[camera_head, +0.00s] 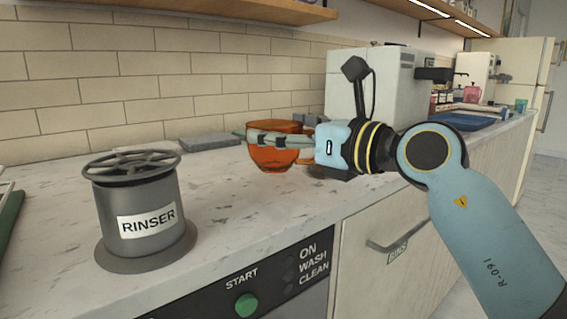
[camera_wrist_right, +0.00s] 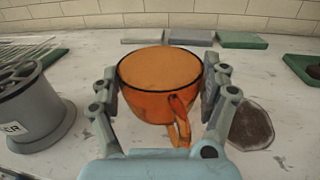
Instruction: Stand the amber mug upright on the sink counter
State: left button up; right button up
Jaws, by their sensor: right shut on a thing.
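The amber mug (camera_head: 270,159) is upright above or on the marble-look counter (camera_head: 235,190), right of the rinser. In the right wrist view the mug (camera_wrist_right: 160,70) has its open rim up and its handle towards me. My right gripper (camera_head: 262,138) is shut on the mug, with one finger on each side of its body. I cannot tell whether the mug's base touches the counter. My left gripper is not in view.
A grey rinser (camera_head: 140,215) stands left on the counter. Grey slabs (camera_head: 208,141) lie by the tiled wall. A white machine (camera_head: 390,85) stands behind my right gripper. A dark round patch or disc (camera_wrist_right: 251,128) is right of the mug. Counter between rinser and mug is clear.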

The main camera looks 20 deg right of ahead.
aim_at(293, 158)
notch_tip(293, 158, down, 4)
jog(key=shift+f+b, duration=0.1)
jog(key=shift+b, duration=0.8)
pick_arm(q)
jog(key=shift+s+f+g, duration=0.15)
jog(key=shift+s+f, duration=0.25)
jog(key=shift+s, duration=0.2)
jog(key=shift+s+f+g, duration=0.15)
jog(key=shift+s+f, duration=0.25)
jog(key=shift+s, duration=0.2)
pick_arm(e)
jog(key=o, duration=1.2)
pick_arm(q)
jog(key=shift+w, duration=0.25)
pick_arm(e)
jog(key=shift+s+r, duration=0.1)
jog(key=shift+r, duration=0.1)
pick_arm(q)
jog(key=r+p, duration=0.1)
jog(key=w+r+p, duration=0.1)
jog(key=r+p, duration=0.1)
pick_arm(e)
jog(key=v, duration=1.2)
